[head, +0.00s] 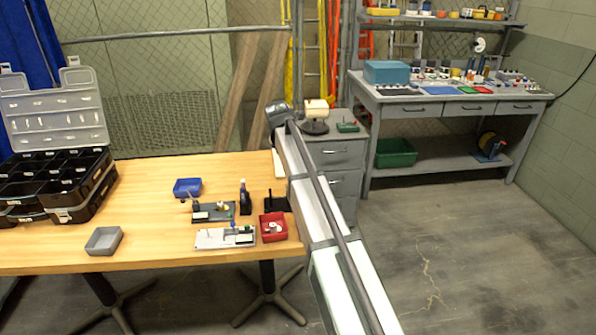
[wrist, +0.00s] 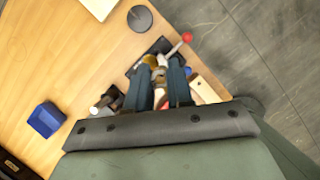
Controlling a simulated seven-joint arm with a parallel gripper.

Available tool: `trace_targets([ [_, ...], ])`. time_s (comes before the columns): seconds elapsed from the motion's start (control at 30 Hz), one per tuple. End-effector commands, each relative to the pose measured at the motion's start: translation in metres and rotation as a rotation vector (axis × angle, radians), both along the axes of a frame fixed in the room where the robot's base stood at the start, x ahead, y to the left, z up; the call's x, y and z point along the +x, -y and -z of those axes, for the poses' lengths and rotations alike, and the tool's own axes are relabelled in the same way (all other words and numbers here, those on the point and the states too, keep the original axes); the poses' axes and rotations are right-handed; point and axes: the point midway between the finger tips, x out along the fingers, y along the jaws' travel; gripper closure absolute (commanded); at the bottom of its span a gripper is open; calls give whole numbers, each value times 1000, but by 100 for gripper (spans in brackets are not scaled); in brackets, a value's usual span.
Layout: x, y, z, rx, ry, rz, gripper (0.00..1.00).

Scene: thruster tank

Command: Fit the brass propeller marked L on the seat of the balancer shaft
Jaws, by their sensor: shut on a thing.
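In the wrist view my gripper (wrist: 160,78) points down over the table, its two dark fingers close together on a small pale and brass-coloured part between the tips. I take this for the brass propeller, but the fingers hide most of it and no L mark is legible. A dark block and a white lever with a red ball (wrist: 187,37) lie just beyond the tips. In the head view a dark fixture (head: 222,217) with small upright parts stands near the table's front. I cannot tell which upright is the balancer shaft. The gripper does not show clearly in the head view.
A blue bin (head: 187,187), also in the wrist view (wrist: 46,119), stands left of the fixture. A red bin (head: 273,227) and a pale board (head: 212,238) are in front. A grey tray (head: 103,241) and black organizer (head: 75,205) are further left. The back-middle tabletop is clear.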

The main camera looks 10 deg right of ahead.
Motion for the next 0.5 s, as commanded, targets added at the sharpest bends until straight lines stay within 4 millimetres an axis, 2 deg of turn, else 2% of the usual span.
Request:
trace_targets([
  [0.2,7,-5,-9,-3,4,-74,100],
  [0.5,7,-6,5,-4,2,-77,100],
])
